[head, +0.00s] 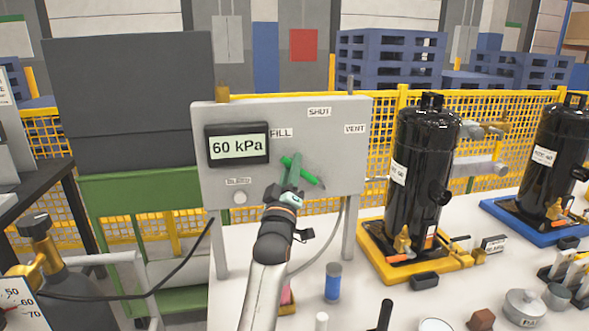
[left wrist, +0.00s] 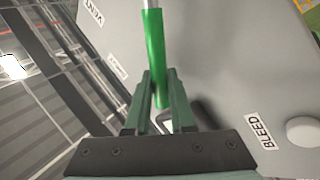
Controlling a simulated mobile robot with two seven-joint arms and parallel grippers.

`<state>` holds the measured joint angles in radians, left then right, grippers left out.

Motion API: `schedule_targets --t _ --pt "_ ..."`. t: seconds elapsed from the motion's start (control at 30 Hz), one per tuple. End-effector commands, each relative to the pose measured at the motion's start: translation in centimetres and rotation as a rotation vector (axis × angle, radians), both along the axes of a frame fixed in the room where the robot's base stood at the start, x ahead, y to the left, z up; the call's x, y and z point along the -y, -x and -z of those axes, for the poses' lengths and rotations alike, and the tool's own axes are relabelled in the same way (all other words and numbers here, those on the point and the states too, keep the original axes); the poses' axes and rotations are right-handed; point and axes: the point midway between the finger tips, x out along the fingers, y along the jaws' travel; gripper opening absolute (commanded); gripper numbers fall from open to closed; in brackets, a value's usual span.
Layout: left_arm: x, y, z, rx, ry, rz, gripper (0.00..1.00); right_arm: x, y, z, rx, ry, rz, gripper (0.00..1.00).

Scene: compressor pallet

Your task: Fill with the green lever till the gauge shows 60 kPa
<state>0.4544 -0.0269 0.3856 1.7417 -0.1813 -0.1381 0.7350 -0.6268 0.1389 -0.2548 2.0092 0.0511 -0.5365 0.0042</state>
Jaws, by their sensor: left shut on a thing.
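The grey panel (head: 345,180) carries a digital gauge (head: 238,146) that reads 60 kPa. The labels FILL, SHUT and VENT are spread around the upper part of the panel. The green lever (head: 306,174) lies slanted across the panel front, below these labels. My left gripper (head: 294,172) is shut on the lever. In the left wrist view the lever (left wrist: 153,45) runs between the two green fingers (left wrist: 159,82). The fingers and arm hide part of the lever, and I cannot tell which label it points to. My right gripper is not in view.
A white bleed button (head: 239,198) sits at the panel's lower left. Black compressors on yellow (head: 375,262) and blue (head: 500,215) bases stand to the right. A hose (head: 339,220) hangs below the panel.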

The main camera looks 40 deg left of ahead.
Motion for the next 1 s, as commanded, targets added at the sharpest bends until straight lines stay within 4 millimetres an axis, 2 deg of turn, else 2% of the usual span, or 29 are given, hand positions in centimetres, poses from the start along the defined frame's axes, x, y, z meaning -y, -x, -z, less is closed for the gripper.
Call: schedule_targets --t 0.37,0.4,0.5,1.0 --pt "0.01 -0.02 0.13 0.002 0.005 0.001 0.00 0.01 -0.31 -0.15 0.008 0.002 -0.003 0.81" --pt "0.01 -0.02 0.13 0.002 0.005 0.001 0.23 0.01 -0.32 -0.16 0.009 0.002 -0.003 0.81" --pt "0.01 -0.02 0.11 0.002 0.005 0.001 0.34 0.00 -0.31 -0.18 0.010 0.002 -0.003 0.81" --pt "0.05 -0.14 0.69 0.002 0.005 0.003 0.35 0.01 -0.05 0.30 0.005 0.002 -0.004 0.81"
